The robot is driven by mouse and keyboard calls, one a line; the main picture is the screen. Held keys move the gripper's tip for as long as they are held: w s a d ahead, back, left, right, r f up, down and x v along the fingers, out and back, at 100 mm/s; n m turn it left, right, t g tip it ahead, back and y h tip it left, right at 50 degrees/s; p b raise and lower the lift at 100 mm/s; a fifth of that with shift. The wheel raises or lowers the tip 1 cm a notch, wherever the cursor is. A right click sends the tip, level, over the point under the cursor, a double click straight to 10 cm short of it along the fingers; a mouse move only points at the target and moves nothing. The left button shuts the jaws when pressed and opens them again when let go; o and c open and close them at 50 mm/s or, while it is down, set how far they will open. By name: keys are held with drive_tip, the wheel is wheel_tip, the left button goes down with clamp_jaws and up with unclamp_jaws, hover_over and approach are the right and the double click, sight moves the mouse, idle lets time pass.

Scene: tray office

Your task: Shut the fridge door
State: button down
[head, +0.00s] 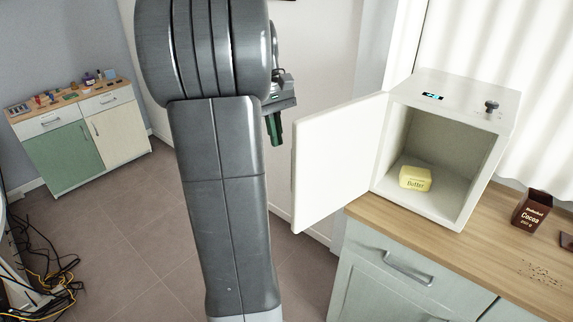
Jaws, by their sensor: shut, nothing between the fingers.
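A small white fridge (452,96) stands on a wooden counter at the right of the head view. Its white door (338,158) is open and swings out to the left, past the counter's front edge. A yellow butter pack (415,178) lies on the fridge floor. My gripper (275,132) is to the left of the door's outer edge, apart from it in the picture, with its green-tipped fingers pointing down. It is shut and empty. My arm hides part of the gripper.
A dark brown cocoa box (531,209) stands on the counter (480,255) right of the fridge, beside dark crumbs. A cabinet (75,145) with small items is at the far left. Loose cables (45,270) lie at lower left. Tiled floor between is clear.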

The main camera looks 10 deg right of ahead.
drive_tip(key=s+d+f, duration=0.2)
drive_tip(key=s+f, duration=0.2)
drive_tip(key=f, duration=0.1)
drive_tip(key=shift+s, duration=0.4)
drive_tip(key=shift+s+d+f, duration=0.1)
drive_tip(key=shift+s+d, duration=0.05)
